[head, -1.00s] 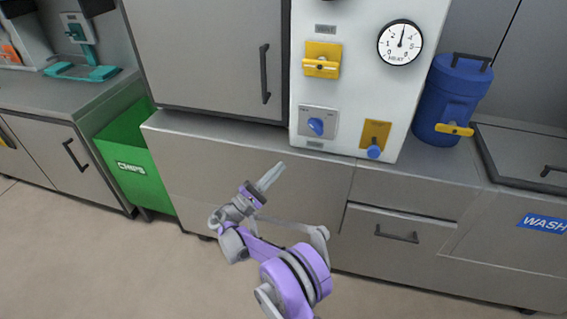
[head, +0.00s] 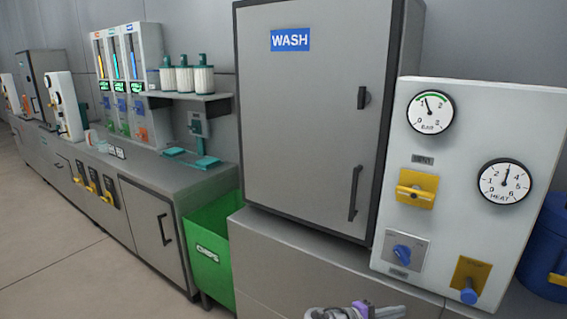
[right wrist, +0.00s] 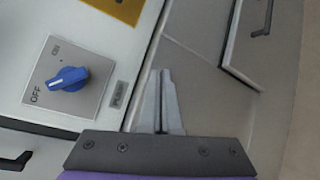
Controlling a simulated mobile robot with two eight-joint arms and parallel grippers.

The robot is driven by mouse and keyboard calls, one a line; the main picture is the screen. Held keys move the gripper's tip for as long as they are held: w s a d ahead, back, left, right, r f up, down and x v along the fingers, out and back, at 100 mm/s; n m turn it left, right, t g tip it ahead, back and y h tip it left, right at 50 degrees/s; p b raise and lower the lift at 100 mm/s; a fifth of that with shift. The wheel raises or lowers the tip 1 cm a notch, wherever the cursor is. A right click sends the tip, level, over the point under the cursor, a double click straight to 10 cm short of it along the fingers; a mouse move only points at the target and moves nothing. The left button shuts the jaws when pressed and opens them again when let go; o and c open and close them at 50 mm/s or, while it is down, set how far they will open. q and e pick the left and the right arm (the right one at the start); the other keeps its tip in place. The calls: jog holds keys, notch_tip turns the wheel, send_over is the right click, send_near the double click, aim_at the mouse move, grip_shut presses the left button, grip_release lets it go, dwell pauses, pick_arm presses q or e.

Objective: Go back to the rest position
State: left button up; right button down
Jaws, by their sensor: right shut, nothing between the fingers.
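My right gripper (right wrist: 161,100) is shut and empty, its two grey fingers together, in the right wrist view. In that view it is in front of the grey cabinet, beside the white control panel (right wrist: 100,50) with its blue knob (right wrist: 68,79). In the head view only a small part of my right gripper (head: 375,311) shows at the bottom edge, below the panel (head: 465,140). It touches nothing that I can see. My left gripper is not in view.
A grey WASH cabinet (head: 305,120) stands left of the panel, with a green CHIPS bin (head: 210,255) beside it. A blue container (head: 548,250) is at the right edge. A counter (head: 165,175) runs back left. The floor (head: 60,260) at left is clear.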

jog(key=s+a+f+m+g+y, duration=0.15)
jog(key=s+y, duration=0.25)
jog(key=s, duration=0.5)
jog(key=s+f+m+y, duration=0.2)
jog(key=s+y, duration=0.2)
jog(key=s, duration=0.4)
jog(key=s+a+f+m+t+y, duration=0.1)
jog(key=s+a+f+m+y, duration=0.3)
jog(key=s, duration=0.4)
jog(key=s+a+f+m+t+y, duration=0.1)
jog(key=s+a+f+y, duration=0.15)
jog(key=s+a, duration=0.4)
pick_arm(q)
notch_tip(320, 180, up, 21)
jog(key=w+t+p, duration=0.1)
jog(key=p, duration=1.7)
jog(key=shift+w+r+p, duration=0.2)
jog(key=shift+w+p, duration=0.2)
pick_arm(e)
notch_tip(320, 180, up, 22)
jog(key=w+d, duration=0.1)
jog(key=shift+w+r+y, duration=0.15)
jog(key=shift+w+y, duration=0.1)
jog(key=shift+y, duration=0.2)
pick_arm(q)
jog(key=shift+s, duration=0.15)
pick_arm(e)
jog(key=shift+s, duration=0.15)
